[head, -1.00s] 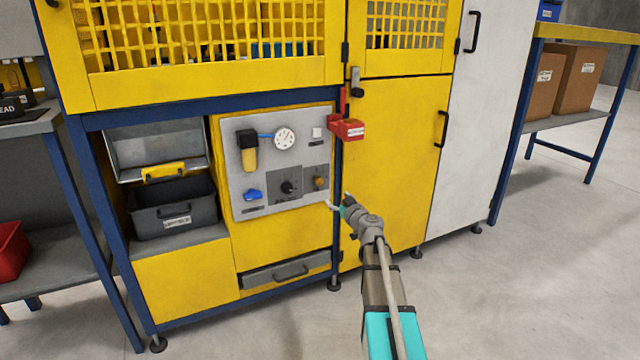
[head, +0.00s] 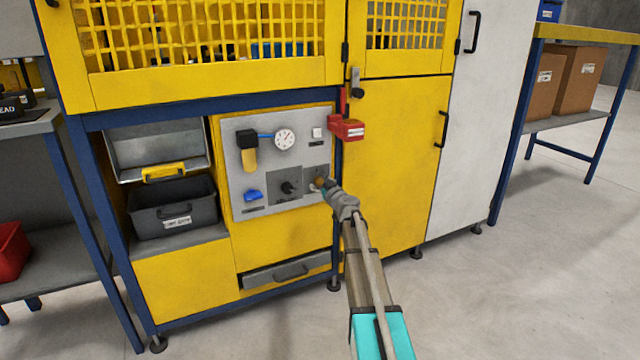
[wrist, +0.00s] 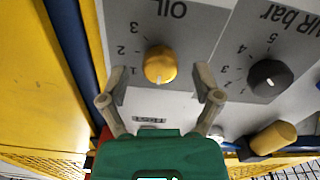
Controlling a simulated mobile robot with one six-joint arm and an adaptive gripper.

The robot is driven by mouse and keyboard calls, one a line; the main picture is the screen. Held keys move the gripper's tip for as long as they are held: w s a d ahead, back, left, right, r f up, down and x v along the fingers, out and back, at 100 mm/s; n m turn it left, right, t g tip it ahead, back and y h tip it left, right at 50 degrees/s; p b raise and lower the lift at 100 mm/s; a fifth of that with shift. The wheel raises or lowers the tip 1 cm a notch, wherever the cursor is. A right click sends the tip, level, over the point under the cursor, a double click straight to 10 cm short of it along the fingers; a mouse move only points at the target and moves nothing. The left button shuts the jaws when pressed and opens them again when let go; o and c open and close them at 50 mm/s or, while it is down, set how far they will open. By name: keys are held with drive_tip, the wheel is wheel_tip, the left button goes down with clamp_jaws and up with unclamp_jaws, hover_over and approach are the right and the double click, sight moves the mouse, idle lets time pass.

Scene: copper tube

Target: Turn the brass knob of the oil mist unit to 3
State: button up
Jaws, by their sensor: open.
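The brass knob (wrist: 160,65) of the oil mist unit sits on a grey plate marked OIL, upside down in the wrist view, with the figures 1, 2 and 3 beside it. A small pale mark shows at the knob's lower edge there; its exact setting is hard to read. My gripper (wrist: 160,92) is open, its fingertips on either side of the knob's near edge with a gap at each side. In the head view my gripper (head: 326,187) is at the panel's right side and partly covers the brass knob (head: 319,182).
A black AIR bar knob (wrist: 270,78) is beside the brass one. The grey panel (head: 236,190) also carries a gauge (head: 284,139), a yellow-bowled filter (head: 249,152) and a blue valve (head: 252,195). A red box (head: 347,128) juts out above my gripper. The floor in front is clear.

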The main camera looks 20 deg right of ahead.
drive_tip(key=shift+w, duration=0.75)
